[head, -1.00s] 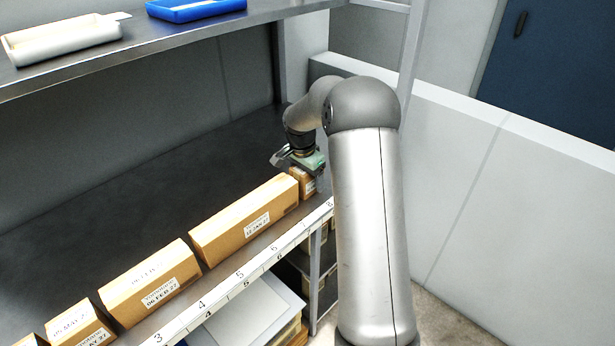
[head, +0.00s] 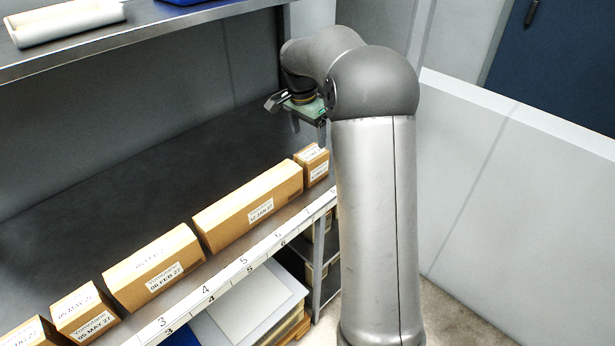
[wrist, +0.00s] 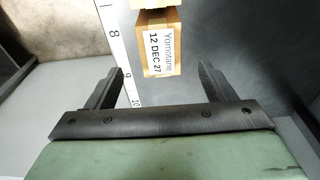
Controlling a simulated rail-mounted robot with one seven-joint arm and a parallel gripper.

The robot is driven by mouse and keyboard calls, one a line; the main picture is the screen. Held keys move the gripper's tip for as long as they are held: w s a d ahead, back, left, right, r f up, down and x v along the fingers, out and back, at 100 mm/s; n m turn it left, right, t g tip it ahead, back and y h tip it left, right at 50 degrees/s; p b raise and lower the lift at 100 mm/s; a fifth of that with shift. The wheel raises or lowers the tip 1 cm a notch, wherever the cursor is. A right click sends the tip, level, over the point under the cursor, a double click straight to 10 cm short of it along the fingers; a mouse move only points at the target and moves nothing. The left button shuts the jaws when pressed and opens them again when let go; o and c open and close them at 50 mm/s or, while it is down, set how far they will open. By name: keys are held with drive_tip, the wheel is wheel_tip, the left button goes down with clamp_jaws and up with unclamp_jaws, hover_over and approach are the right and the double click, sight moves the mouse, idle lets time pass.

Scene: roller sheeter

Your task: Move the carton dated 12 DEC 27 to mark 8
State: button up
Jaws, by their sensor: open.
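The carton dated 12 DEC 27 (head: 317,170) is a small brown box at the right end of the shelf row. In the wrist view the label of this carton (wrist: 160,50) is readable, and the carton stands beside the number strip (wrist: 115,60), alongside the part between 8 and 9. My gripper (head: 308,128) is open and empty above the carton. In the wrist view the fingers of my gripper (wrist: 161,76) are spread on either side, apart from the carton. In the head view the strip near mark 8 is hard to read.
A long carton labelled JAN 27 (head: 250,208) stands just left of the small one. Further left are cartons dated 06 FEB 27 (head: 152,268) and 05 MAY 27 (head: 85,310). The dark shelf behind the row is clear. An upper shelf (head: 120,45) overhangs at left.

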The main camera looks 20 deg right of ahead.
drive_tip(key=s+a+r+n, duration=0.1)
drive_tip(key=s+a+n, duration=0.3)
drive_tip(key=s+a, duration=0.3)
drive_tip(key=s+a+r+n, duration=0.1)
drive_tip(key=s+a+n, duration=0.25)
drive_tip(key=s, duration=0.55)
drive_tip(key=s+a+f+n, duration=0.2)
drive_tip(key=s+a+n, duration=0.1)
drive_tip(key=s, duration=0.6)
drive_tip(key=s+a+f+n+y, duration=0.1)
drive_tip(key=s+a+f+n, duration=0.2)
drive_tip(key=s, duration=0.6)
drive_tip(key=shift+f+n+y, duration=0.2)
drive_tip(key=shift+n+y, duration=0.1)
drive_tip(key=shift+n, duration=0.05)
